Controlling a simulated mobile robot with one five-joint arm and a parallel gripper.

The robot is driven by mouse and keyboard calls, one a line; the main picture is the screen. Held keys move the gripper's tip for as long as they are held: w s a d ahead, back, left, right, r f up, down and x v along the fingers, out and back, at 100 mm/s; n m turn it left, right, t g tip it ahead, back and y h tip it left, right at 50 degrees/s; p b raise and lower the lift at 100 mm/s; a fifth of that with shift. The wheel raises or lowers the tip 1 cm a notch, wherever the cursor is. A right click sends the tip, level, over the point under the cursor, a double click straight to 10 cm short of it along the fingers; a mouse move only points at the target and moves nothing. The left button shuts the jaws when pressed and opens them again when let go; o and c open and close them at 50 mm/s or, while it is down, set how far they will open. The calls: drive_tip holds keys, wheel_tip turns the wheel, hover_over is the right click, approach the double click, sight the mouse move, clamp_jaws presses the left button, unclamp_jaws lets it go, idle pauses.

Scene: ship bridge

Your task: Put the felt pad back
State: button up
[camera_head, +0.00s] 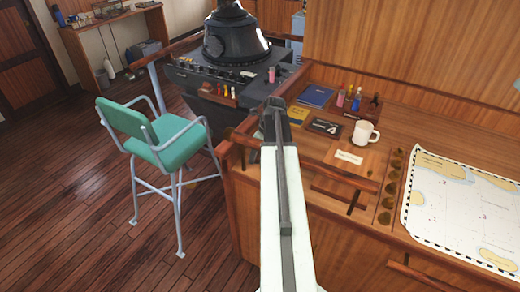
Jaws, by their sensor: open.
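I cannot pick out the felt pad for certain in the head view. A dark flat rectangle (325,127) with pale marks lies on the wooden chart desk (440,133), left of the mug, but I cannot tell if it is felt. My arm reaches up from the bottom centre. My gripper (275,108) is at its far end, over the left edge of the desk, seen from behind. Its fingertips are mostly hidden by the arm. I see nothing held in it.
A white mug (365,133), a pale card (348,157), a blue book (315,96), a yellow booklet (298,115) and small bottles (356,101) crowd the desk. A chart (465,215) covers its right. A green chair (150,135) stands left; a black console (225,75) is behind.

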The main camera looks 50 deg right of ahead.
drive_tip(key=p+v, duration=0.9)
drive_tip(key=v, duration=0.2)
drive_tip(key=shift+r+p, duration=0.25)
drive_tip(key=shift+p, duration=0.1)
